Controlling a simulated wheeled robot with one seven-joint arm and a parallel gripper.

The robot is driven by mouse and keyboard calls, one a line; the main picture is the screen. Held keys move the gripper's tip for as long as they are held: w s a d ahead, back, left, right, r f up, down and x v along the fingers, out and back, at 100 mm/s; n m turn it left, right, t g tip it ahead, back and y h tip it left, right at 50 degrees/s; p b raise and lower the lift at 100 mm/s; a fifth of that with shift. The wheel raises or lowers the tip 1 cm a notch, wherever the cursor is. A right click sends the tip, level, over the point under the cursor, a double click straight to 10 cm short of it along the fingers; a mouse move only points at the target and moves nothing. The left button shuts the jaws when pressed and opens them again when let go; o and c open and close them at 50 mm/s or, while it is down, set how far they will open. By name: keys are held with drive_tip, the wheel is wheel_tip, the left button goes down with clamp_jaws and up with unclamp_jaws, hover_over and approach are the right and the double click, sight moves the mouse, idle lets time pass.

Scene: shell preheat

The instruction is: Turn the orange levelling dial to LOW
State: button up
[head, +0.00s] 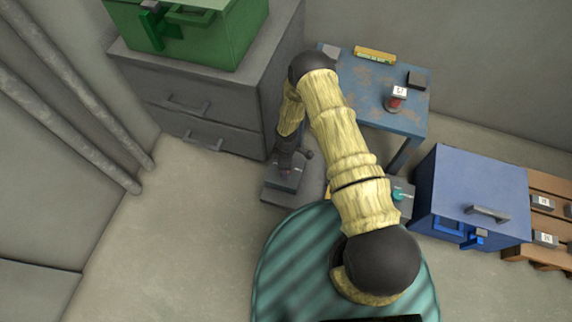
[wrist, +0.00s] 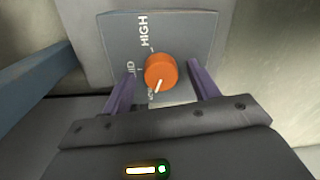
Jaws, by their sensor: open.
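The orange levelling dial (wrist: 160,70) sits on a grey plate (wrist: 195,30) in the wrist view. Its white pointer line points down and slightly left, towards a small label at the lower left that is mostly hidden. HIGH is readable at the upper left, and a partly covered label ending in ID is at the left. My gripper (wrist: 162,74) is open, with its purple fingers either side of the dial; I cannot tell whether they touch it. In the head view my gripper (head: 286,168) is low over the dial's box (head: 282,193), and the dial is hidden.
A grey drawer cabinet (head: 190,95) bearing a green box (head: 190,35) stands behind left. A worn blue table (head: 365,85) carries a red-and-white jar (head: 396,98). A teal knob (head: 398,195) and a blue box (head: 470,185) are at right. Floor at left is clear.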

wheel_tip(320, 180, up, 17)
drive_tip(key=w+p, duration=0.1)
drive_tip(key=p, duration=0.5)
drive_tip(key=shift+p, duration=0.4)
drive_tip(key=shift+w+d, duration=0.1)
drive_tip(key=shift+w, duration=0.05)
drive_tip(key=d+r+m+t, duration=0.1)
drive_tip(key=d+r+m, duration=0.25)
drive_tip(key=r, duration=0.65)
drive_tip(key=d+r+m+t, duration=0.1)
drive_tip(key=d+r+m, duration=0.25)
drive_tip(key=r, duration=0.75)
drive_tip(key=s+d+r+m+p, duration=0.1)
drive_tip(key=s+d+r+m, duration=0.15)
drive_tip(key=s+r, duration=0.3)
drive_tip(key=s+d+r+m+t+p, duration=0.1)
drive_tip(key=s+d+r+m, duration=0.1)
drive_tip(key=s+r+m, duration=0.3)
drive_tip(key=s+d+r+m, duration=0.2)
drive_tip(key=s+r, duration=0.2)
drive_tip(key=r, duration=0.2)
wheel_tip(320, 180, up, 38)
drive_tip(key=p, duration=3.7)
drive_tip(key=shift+w+f, duration=0.15)
drive_tip(key=shift+f, duration=0.1)
